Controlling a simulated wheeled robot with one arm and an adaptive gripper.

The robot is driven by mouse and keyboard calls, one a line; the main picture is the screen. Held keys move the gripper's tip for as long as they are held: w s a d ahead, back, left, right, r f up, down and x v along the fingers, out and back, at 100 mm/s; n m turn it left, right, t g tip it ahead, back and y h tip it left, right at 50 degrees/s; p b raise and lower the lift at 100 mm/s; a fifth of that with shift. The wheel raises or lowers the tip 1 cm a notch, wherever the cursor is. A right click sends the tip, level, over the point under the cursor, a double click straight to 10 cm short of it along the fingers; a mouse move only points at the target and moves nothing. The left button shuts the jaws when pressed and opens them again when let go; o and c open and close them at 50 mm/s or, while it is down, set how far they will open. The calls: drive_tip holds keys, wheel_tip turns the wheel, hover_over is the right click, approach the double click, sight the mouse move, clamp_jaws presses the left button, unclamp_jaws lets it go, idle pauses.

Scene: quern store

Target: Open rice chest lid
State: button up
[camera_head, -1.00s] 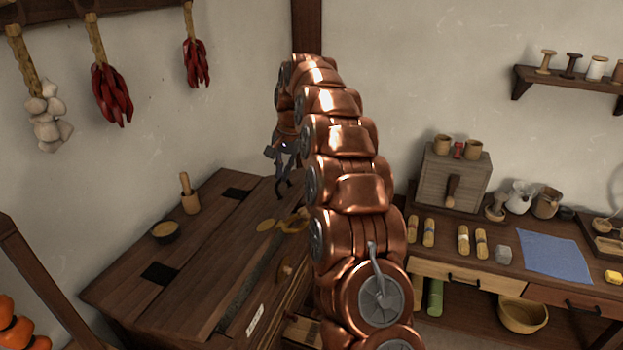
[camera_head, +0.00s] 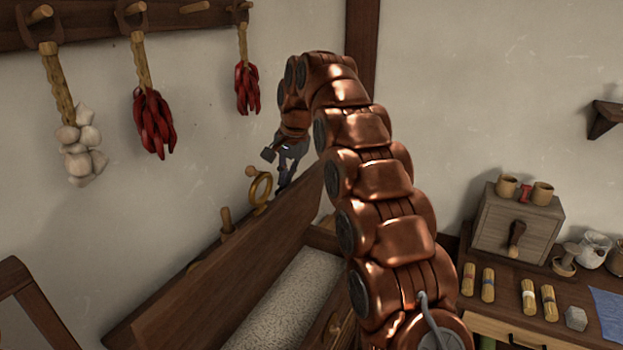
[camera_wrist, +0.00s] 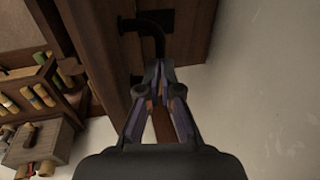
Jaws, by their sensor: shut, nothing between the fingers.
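The rice chest's lid (camera_head: 235,275) is raised and stands steeply tilted, its broad wooden face showing in the head view. Below it the chest is open, and pale rice (camera_head: 300,300) fills the inside. A brass ring (camera_head: 260,190) shows just beyond the lid's upper edge. My gripper (camera_head: 283,180) is at the lid's upper far end, right of the ring. In the wrist view my gripper (camera_wrist: 156,98) is shut and empty, its fingertips close to dark wood. Whether it touches the lid I cannot tell. My arm hides the chest's right part.
Garlic (camera_head: 80,150) and red chillies (camera_head: 152,122) hang from a wall rack on the left. A wooden pestle (camera_head: 227,220) shows behind the lid. On the right, a counter holds a small wooden box (camera_head: 518,228) and several bundles (camera_head: 487,284).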

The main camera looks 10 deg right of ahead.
drive_tip(key=o, duration=0.3)
drive_tip(key=shift+g, duration=0.6)
drive_tip(key=f, duration=0.4)
drive_tip(key=shift+s+f, duration=0.1)
drive_tip(key=shift+s, duration=0.2)
drive_tip(key=shift+o, duration=1)
drive_tip(key=shift+w+a, duration=0.15)
drive_tip(key=shift+a, duration=0.1)
drive_tip(key=shift+o, duration=0.4)
drive_tip(key=shift+s+d+r, duration=0.3)
drive_tip(key=shift+d+r, duration=0.25)
drive_tip(key=shift+r, duration=0.25)
drive_tip(key=shift+w+d+r+t, duration=0.1)
drive_tip(key=shift+d+r+t, duration=0.05)
drive_tip(key=shift+d+t, duration=0.15)
drive_tip(key=shift+d+r, duration=0.1)
drive_tip(key=shift+r, duration=0.05)
drive_tip(key=w+a+r+p, duration=0.4)
drive_tip(key=w+a+p, duration=0.1)
drive_tip(key=a+p, duration=0.1)
drive_tip(key=shift+a+r+p, duration=0.25)
drive_tip(key=shift+a+p, duration=0.05)
drive_tip(key=shift+p, duration=0.6)
